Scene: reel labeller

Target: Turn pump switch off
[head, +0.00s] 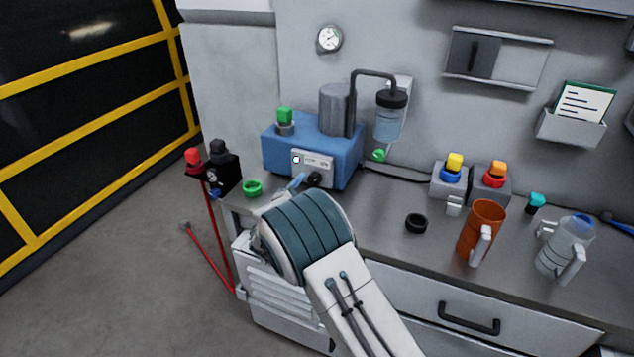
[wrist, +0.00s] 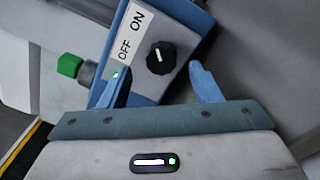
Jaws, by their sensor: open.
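The pump is a blue box (head: 345,158) with a grey cylinder on top, standing at the back left of the bench. Its switch is a black rotary knob (wrist: 161,58) with a white pointer line, beside a white label (wrist: 130,42) reading OFF and ON. The knob also shows low on the pump's front in the head view (head: 314,179). My gripper (wrist: 163,84) is open, with one blue finger on each side of the knob in the wrist view. Whether the fingers touch the knob cannot be told. The arm hides part of the bench in the head view.
A green ring (head: 252,188) lies left of my arm, and a black ring (head: 416,223) lies right of it. An orange jug (head: 481,230) and a clear jug (head: 563,247) stand on the right. A black box with a red button (head: 193,156) is at the bench's left end.

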